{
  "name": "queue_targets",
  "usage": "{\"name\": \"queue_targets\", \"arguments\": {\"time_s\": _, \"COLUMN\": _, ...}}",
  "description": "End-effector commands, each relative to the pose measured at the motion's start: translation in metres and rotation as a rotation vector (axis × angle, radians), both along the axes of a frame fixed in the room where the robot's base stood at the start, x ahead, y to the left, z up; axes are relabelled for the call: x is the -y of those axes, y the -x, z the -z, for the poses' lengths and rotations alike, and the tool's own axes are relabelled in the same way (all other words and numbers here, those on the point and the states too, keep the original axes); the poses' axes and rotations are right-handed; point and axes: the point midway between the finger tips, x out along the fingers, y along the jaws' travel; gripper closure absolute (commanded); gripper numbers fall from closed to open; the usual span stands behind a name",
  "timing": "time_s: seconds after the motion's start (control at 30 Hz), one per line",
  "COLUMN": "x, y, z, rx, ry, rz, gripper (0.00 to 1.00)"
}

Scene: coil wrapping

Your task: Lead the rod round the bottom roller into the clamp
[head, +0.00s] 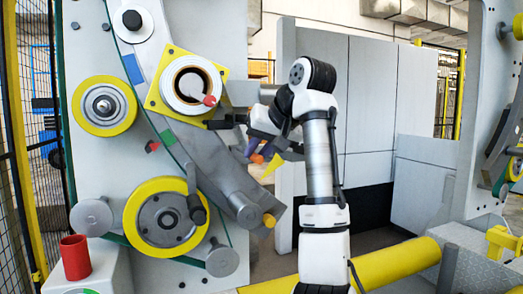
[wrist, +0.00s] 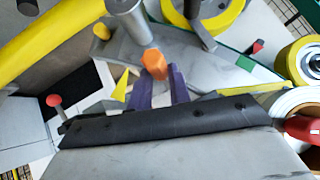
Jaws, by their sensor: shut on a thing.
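My gripper (head: 256,152) has purple fingers and is shut on an orange piece (head: 257,159), which I take to be the rod's end. It is to the right of the upper white roller, above and right of the bottom roller (head: 143,216), a yellow-rimmed grey wheel. In the wrist view the orange piece (wrist: 154,64) sits between the fingertips (wrist: 161,82), and the bottom roller's yellow rim (wrist: 181,14) is at the top. The rest of the rod cannot be made out. I cannot tell which part is the clamp.
A yellow bar (head: 400,262) crosses low at the right. A red cup (head: 75,258) stands lower left.

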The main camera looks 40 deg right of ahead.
Motion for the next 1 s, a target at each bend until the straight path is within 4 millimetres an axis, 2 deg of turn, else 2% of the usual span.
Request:
{"name": "queue_targets", "arguments": {"time_s": 0.03, "x": -0.002, "y": 0.0, "z": 0.007, "rx": 0.001, "ry": 0.001, "rz": 0.0, "gripper": 1.0}}
{"name": "queue_targets", "arguments": {"time_s": 0.7, "x": -0.019, "y": -0.005, "z": 0.049, "rx": 0.001, "ry": 0.0, "rz": -0.001, "gripper": 1.0}}
{"name": "queue_targets", "arguments": {"time_s": 1.0, "x": -0.023, "y": -0.006, "z": 0.053, "rx": 0.001, "ry": 0.0, "rz": -0.001, "gripper": 1.0}}
